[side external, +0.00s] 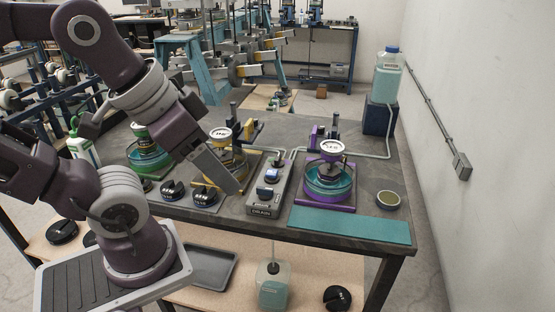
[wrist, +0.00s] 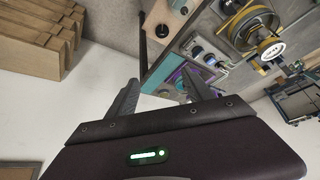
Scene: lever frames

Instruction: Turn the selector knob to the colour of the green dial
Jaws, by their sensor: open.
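My gripper (side external: 234,188) reaches down and right over the bench, its tips close to the left of a grey control box (side external: 258,210). In the wrist view my gripper (wrist: 160,92) has its two dark fingers apart with nothing between them. The box carries a blue-topped knob (side external: 272,175) and a black knob (side external: 265,193); which one is the selector I cannot tell. A green-rimmed dial (side external: 139,132) stands on the green unit at left, partly hidden by my arm. The colour the dial reads is too small to tell.
A yellow unit (side external: 222,134) stands behind my gripper and a purple unit (side external: 328,197) right of the box. Black round knobs (side external: 173,190) sit at the front left.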

